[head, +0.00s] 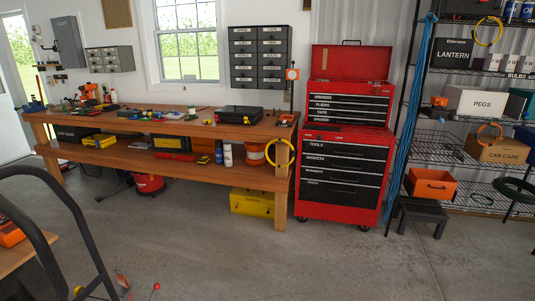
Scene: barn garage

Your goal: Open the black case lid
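A black case (240,114) lies flat on the wooden workbench top, toward its right end, under the wall drawer cabinet. Its lid looks shut. It is small in the head view, so its latches and handle cannot be made out clearly. Another dark case (76,134) sits at the left of the bench's lower shelf. Neither of my grippers shows in the head view.
The workbench (180,129) stands along the back wall, with several tools on top. A red tool chest (342,178) with a raised top lid stands right of it. A black tubular frame (60,190) fills the lower left. The concrete floor (240,255) ahead is mostly clear.

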